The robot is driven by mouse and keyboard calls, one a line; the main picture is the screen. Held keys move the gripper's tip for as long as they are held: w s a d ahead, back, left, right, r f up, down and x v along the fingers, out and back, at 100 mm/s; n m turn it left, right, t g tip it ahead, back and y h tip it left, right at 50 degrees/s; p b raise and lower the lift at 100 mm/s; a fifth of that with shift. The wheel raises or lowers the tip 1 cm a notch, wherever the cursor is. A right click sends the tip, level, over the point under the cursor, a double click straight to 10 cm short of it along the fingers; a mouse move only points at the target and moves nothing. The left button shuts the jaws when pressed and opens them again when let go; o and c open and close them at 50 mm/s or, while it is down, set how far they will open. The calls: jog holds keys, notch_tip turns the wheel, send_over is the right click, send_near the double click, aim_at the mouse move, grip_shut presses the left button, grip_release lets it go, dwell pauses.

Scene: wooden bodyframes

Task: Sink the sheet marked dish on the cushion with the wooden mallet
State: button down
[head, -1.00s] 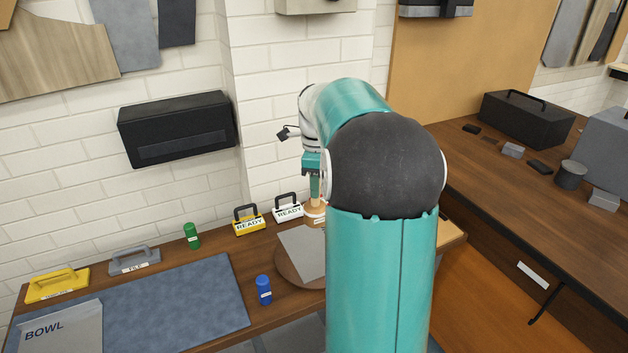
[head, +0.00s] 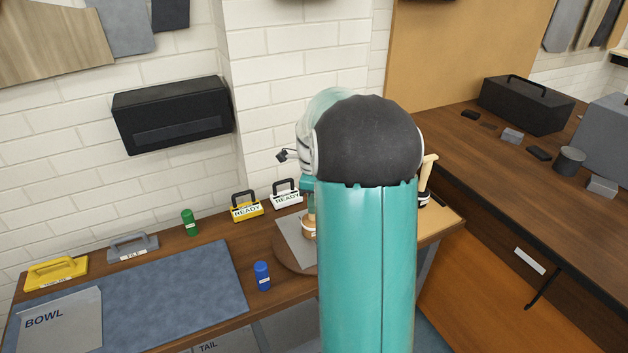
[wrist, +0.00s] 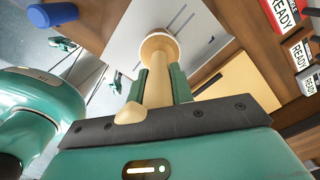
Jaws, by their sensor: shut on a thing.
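My gripper (wrist: 161,86) is shut on the pale handle of the wooden mallet (wrist: 158,48) in the wrist view. In the head view the mallet's head (head: 308,229) shows beside my arm, over the grey sheet. The sheet (head: 295,238) lies on the round brown cushion (head: 287,257); my arm hides their right part. The sheet also shows behind the mallet head in the wrist view (wrist: 195,22). I cannot read a mark on it. I cannot tell whether the mallet head touches the sheet. My fingers are hidden in the head view.
A blue bottle (head: 262,276) stands left of the cushion; a green one (head: 189,222) stands farther back. Yellow (head: 246,208) and white (head: 286,195) READY signs stand behind. A sheet marked BOWL (head: 65,325) lies on the blue mat (head: 190,290). Another wooden-handled tool (head: 428,170) stands right of my arm.

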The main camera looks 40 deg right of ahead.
notch_tip(320, 180, up, 9)
jog(key=shift+f, duration=0.2)
jog(key=shift+s, duration=0.1)
jog(key=s+a+r, duration=0.2)
jog(key=s+a, duration=0.3)
jog(key=s, duration=0.2)
jog(key=shift+s, duration=0.2)
dwell(0.6)
